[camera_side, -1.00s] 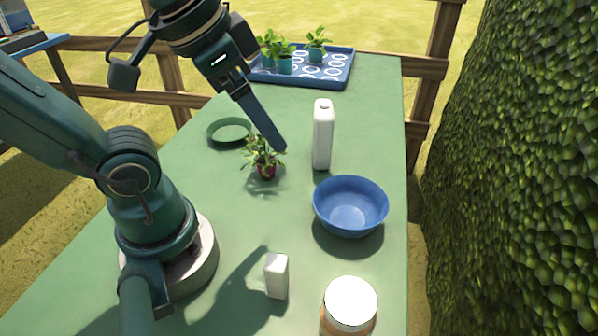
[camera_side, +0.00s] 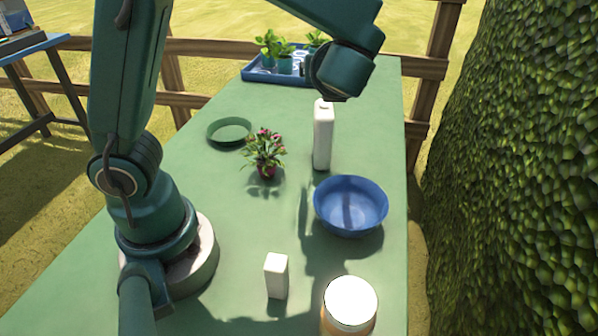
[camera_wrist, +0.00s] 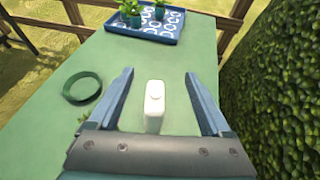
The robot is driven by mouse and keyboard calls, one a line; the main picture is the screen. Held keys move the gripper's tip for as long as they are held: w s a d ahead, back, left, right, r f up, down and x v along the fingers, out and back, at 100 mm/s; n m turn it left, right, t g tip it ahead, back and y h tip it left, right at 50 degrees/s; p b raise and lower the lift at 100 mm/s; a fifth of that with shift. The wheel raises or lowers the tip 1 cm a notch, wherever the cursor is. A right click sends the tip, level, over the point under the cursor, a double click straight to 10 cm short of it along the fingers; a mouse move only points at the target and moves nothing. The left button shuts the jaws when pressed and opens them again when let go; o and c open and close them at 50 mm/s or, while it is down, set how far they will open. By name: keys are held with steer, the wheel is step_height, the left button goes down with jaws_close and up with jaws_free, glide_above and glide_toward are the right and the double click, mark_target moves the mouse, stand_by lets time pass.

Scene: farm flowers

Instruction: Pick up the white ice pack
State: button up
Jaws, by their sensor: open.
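The tall white pack with a small cap, which looks like the white ice pack (camera_side: 323,138), stands upright on the green table behind the blue bowl. In the wrist view this white pack (camera_wrist: 154,108) shows between the two fingers of my gripper (camera_wrist: 158,75), with a gap on each side. My gripper is open and empty. In the side view my wrist is above and slightly right of the pack, and my fingers are hidden there. A smaller white block (camera_side: 276,276) stands near the front of the table.
A blue bowl (camera_side: 350,217) is in front of the pack, and a white-lidded jar (camera_side: 350,304) is at the front. A potted flower (camera_side: 265,153) and a green dish (camera_side: 229,131) are to the left. A blue tray (camera_side: 260,76) with potted plants is behind.

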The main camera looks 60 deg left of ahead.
mark_target(324, 134)
step_height(324, 134, down, 13)
steer(key=shift+s+a+r, duration=0.1)
steer(key=shift+a, duration=0.05)
steer(key=shift+x, duration=2.5)
steer(key=shift+c, duration=0.3)
jaws_close()
